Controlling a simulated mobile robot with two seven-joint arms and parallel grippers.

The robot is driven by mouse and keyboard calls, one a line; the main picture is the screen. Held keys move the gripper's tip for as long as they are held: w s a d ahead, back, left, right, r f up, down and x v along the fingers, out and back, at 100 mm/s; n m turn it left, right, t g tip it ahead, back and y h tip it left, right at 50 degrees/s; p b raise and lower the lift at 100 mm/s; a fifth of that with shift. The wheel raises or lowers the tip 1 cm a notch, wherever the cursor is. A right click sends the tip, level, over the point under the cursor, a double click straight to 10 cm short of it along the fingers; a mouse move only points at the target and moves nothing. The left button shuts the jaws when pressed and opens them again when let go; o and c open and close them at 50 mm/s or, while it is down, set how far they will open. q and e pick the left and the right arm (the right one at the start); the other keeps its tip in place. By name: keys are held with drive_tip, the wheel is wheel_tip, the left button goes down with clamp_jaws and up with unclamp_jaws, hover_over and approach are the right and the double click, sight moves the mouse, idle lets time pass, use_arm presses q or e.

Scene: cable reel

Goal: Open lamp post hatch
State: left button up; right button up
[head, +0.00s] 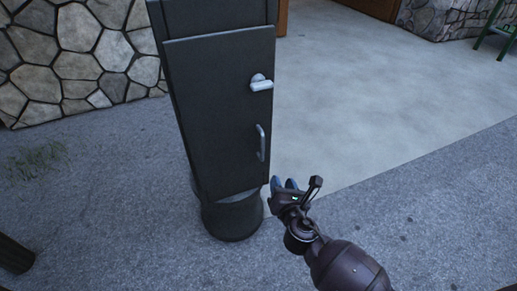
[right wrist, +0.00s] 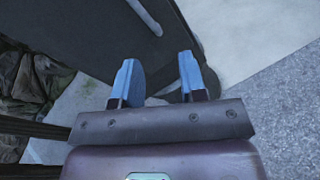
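The dark lamp post hatch (head: 215,110) stands upright in the head view and appears closed. A silver latch knob (head: 261,83) sits at its upper right, and a silver vertical bar handle (head: 261,143) sits below it. My right gripper (head: 284,184) is to the lower right of the bar handle, apart from it. In the right wrist view the two blue fingertips (right wrist: 158,80) are spread with nothing between them. The bar handle (right wrist: 146,17) shows ahead of them at the top of that view. My left gripper is not in view.
The lamp post base (head: 234,218) rises from grey asphalt. A stone wall (head: 75,55) stands behind at the left. Pale paving (head: 370,90) lies open to the right. A green stool (head: 495,30) shows at the far right, and a dark object (head: 14,255) at the lower left.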

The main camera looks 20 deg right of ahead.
sight(263, 148)
drive_tip(key=w+n+b, duration=0.1)
drive_tip(key=w, duration=0.3)
drive_tip(key=w+n+t+b, duration=0.1)
drive_tip(key=w+n, duration=0.1)
drive_tip(key=w, duration=0.3)
drive_tip(key=w+n+b, duration=0.1)
drive_tip(key=w, duration=0.4)
drive_tip(key=shift+w+a+r+n+t, duration=0.1)
drive_tip(key=shift+w+r+n+t, duration=0.05)
drive_tip(key=shift+n+t, duration=0.2)
drive_tip(key=shift+w+r+b, duration=0.2)
drive_tip(key=shift+w+b, duration=0.1)
drive_tip(key=shift+w, duration=0.3)
drive_tip(key=shift+c, duration=0.2)
clamp_jaws()
